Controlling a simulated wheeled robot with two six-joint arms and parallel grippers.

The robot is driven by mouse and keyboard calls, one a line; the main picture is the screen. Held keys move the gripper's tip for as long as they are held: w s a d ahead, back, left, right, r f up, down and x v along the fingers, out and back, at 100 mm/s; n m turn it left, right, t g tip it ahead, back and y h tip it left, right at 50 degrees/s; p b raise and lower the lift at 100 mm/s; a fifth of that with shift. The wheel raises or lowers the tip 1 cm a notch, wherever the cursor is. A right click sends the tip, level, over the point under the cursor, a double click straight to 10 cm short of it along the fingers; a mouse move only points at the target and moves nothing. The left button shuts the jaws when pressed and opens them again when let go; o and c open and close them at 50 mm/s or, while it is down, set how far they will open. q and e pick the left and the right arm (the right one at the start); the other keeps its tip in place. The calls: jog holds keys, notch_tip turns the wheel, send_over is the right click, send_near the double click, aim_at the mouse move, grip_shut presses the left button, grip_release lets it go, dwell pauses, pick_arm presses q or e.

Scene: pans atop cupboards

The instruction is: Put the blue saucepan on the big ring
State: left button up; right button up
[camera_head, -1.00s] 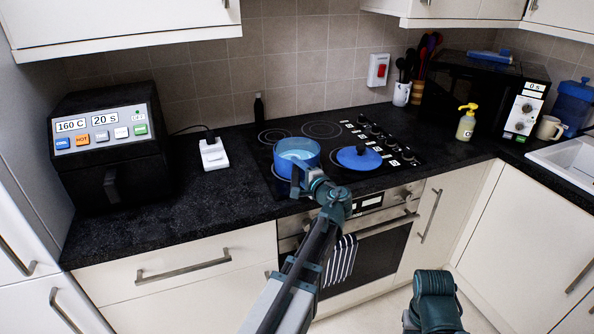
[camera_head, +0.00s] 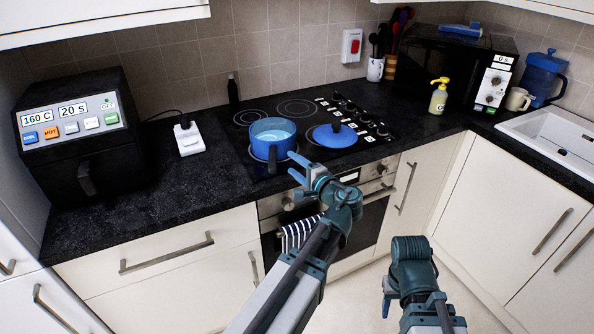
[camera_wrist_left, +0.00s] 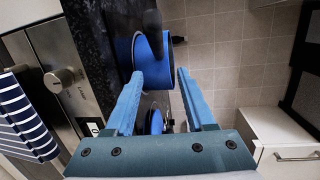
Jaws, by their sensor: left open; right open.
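The blue saucepan (camera_head: 272,145) stands upright on the front left of the black hob, with water-like pale blue inside. Its dark handle (camera_head: 272,160) points toward the front edge. My left gripper (camera_head: 298,168) is open and empty, in front and to the right of the saucepan. In the left wrist view the saucepan (camera_wrist_left: 124,48) shows beyond the open fingers (camera_wrist_left: 160,74). Two bare rings lie at the back: one on the left (camera_head: 250,117), a larger-looking one on the right (camera_head: 295,108). My right gripper (camera_head: 387,299) is open, low in front of the cupboards.
An air fryer (camera_head: 75,150) stands on the left of the worktop, a white switch box (camera_head: 189,139) beside it. A dark bottle (camera_head: 233,91) stands behind the hob. Hob knobs (camera_head: 358,116) line its right side. A soap bottle (camera_head: 438,98) and microwave stand farther right.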

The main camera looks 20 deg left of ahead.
pick_arm(q)
jog(key=s+d+f+n+g+h, duration=0.2)
jog(key=s+d+f+h, duration=0.15)
jog(key=f, duration=0.25)
jog(key=s+d+f+n+g+h, duration=0.1)
jog(key=s+d+f+g+h, duration=0.1)
jog(key=s+d+f, duration=0.35)
jog(key=s+d+f+g+h, duration=0.2)
jog(key=s+d+f+h, duration=0.1)
jog(key=s+d, duration=0.2)
jog(key=s+d+f+g+h, duration=0.3)
jog(key=s+d, duration=0.3)
jog(key=d, duration=0.3)
jog(key=shift+s+d+f+n+h, duration=0.25)
jog(key=shift+d+f+n+h, duration=0.1)
jog(key=shift+f+h, duration=0.35)
notch_tip(320, 180, up, 7)
jog(key=p, duration=0.7)
